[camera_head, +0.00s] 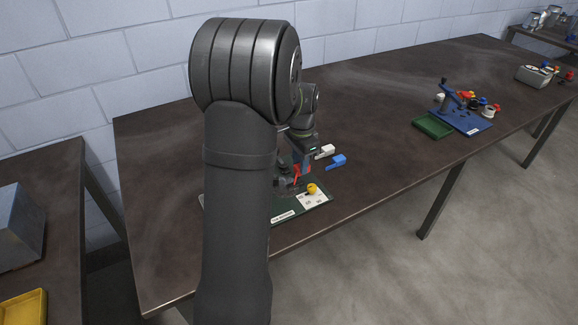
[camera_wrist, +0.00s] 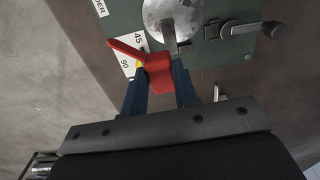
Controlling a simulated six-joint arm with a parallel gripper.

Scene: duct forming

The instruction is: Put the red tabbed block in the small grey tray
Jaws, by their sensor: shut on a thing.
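The red tabbed block (camera_wrist: 158,74) is between the two blue fingers of my gripper (camera_wrist: 158,84) in the wrist view, its thin tab pointing to the upper left. My gripper is shut on it. In the head view a little of the red block (camera_head: 296,171) shows beside my arm, over the dark green board (camera_head: 318,204). In the wrist view the block overlaps the board (camera_wrist: 200,55) near a round metal disc; I cannot tell whether it touches anything there. I cannot make out a small grey tray for certain; my arm hides part of the table.
The board carries a yellow knob (camera_head: 312,188), a metal disc (camera_wrist: 165,14) and a clamp lever (camera_wrist: 245,29). A white block (camera_head: 325,152) and a blue block (camera_head: 337,161) lie behind it. A green tray (camera_head: 415,126) and blue board (camera_head: 474,126) stand farther right, past bare table.

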